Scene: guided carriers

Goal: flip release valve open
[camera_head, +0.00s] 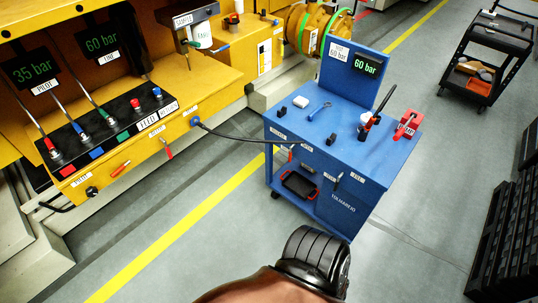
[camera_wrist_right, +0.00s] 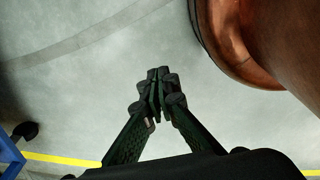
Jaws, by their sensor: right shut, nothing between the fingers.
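A blue cart (camera_head: 345,150) stands in the middle of the head view with a 60 bar display (camera_head: 366,66). On its top are a black-handled lever (camera_head: 377,111) with red at its base and a red block-like fitting (camera_head: 408,123) with a small label. Small levers (camera_head: 337,182) show on its front. I cannot tell which of these is the release valve. My right gripper (camera_wrist_right: 157,76) shows in the right wrist view, shut and empty above bare grey floor, apart from any valve. It is not visible in the head view. My left gripper is not in view.
A yellow machine (camera_head: 190,80) with levers and red handles (camera_head: 167,148) stands at left. A black hose (camera_head: 245,138) runs from it to the cart. A dark trolley (camera_head: 487,60) and black crates (camera_head: 510,220) stand at right. Floor before the cart is clear.

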